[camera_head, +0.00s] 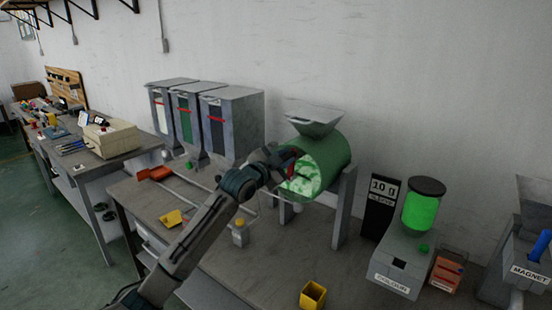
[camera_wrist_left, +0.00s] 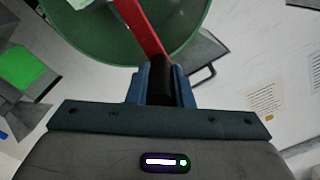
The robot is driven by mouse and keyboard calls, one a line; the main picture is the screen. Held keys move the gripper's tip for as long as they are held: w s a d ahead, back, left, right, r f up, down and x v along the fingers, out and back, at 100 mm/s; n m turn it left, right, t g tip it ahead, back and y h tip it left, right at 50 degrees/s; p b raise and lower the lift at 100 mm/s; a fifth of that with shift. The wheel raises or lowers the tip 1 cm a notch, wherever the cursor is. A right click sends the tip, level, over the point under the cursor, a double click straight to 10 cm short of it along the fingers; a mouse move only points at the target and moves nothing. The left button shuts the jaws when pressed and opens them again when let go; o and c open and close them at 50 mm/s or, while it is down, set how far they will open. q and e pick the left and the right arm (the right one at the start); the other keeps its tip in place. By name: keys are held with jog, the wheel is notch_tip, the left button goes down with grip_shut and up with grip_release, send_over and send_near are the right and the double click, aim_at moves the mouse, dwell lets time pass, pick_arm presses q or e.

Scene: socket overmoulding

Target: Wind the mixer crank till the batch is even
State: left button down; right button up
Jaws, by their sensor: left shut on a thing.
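The mixer drum (camera_head: 332,152) is a green cylinder on grey legs with a grey hopper (camera_head: 315,118) on top. Its front face (camera_head: 304,183) shows green with paler, patchy areas, so the batch looks uneven there. My left gripper (camera_head: 284,164) is at the drum's front, partly hiding the red crank. In the left wrist view, the red crank arm (camera_wrist_left: 142,27) crosses the green drum (camera_wrist_left: 95,40) and ends in a black handle (camera_wrist_left: 160,80). My left gripper (camera_wrist_left: 160,90) is shut on this handle. My right gripper is in neither view.
Grey bins (camera_head: 232,120) stand behind left of the mixer. An orange scoop (camera_head: 155,174), a yellow tray (camera_head: 171,218) and a yellow cup (camera_head: 313,295) are on the bench. A colour dispenser (camera_head: 422,208), a 10 g display (camera_head: 383,190) and a magnet unit (camera_head: 528,271) stand right.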

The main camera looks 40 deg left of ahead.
pick_arm(q)
jog(key=d+f+m+b, duration=0.3)
jog(key=f+m, duration=0.3)
jog(key=m, duration=0.4)
jog(key=d+f+m+b, duration=0.4)
jog(key=f+m+b, duration=0.2)
jog(key=m, duration=0.4)
jog(key=shift+f, duration=0.45)
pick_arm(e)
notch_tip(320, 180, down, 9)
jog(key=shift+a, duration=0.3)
pick_arm(q)
jog(key=shift+f, duration=0.1)
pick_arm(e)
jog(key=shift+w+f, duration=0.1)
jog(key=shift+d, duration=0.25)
